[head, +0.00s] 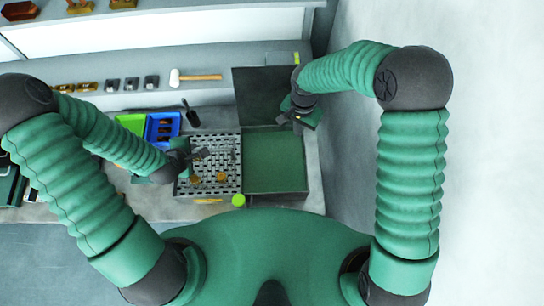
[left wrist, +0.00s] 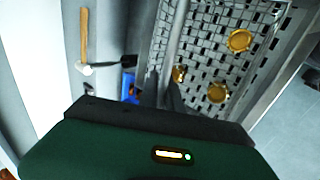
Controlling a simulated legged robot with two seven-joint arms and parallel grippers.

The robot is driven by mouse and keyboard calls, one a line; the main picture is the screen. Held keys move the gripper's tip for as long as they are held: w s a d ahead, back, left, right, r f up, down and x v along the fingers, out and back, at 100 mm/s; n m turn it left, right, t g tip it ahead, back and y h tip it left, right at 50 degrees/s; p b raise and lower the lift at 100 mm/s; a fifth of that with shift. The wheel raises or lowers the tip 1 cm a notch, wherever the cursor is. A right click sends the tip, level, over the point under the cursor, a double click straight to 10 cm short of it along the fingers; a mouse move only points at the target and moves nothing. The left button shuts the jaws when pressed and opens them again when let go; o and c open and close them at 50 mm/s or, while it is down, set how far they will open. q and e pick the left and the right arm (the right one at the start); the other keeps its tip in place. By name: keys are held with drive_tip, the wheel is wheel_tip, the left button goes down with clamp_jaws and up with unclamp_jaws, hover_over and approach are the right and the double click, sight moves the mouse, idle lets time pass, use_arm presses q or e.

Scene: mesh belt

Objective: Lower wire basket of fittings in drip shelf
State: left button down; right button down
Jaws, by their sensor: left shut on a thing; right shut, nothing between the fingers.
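The grey wire basket (head: 226,149) has a slotted mesh pattern and sits left of the green basin; brass fittings (head: 222,177) lie in it. In the left wrist view the mesh (left wrist: 212,55) and round brass fittings (left wrist: 240,40) show close up. My left gripper (head: 197,155) is at the basket's left side, shut on what looks like its grey bar (left wrist: 176,35); the fingertips are partly hidden. I cannot clearly tell the drip shelf from the mesh, nor any gap below the basket. My right gripper (head: 300,119) is shut and empty near the basin's upper right corner.
The green basin (head: 275,165) stands right of the basket, with a dark panel (head: 262,95) upright behind it. Blue (head: 163,128) and green (head: 130,123) bins are behind left. A mallet (head: 197,77) lies at the back. A lime-green round item (head: 238,200) is in front.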

use_arm(q)
drive_tip(key=shift+s+f, duration=0.1)
drive_tip(key=shift+f, duration=0.15)
idle(0.3)
drive_tip(key=c, duration=1.5)
unclamp_jaws()
drive_tip(key=shift+d, duration=0.1)
drive_tip(key=shift+o, duration=0.2)
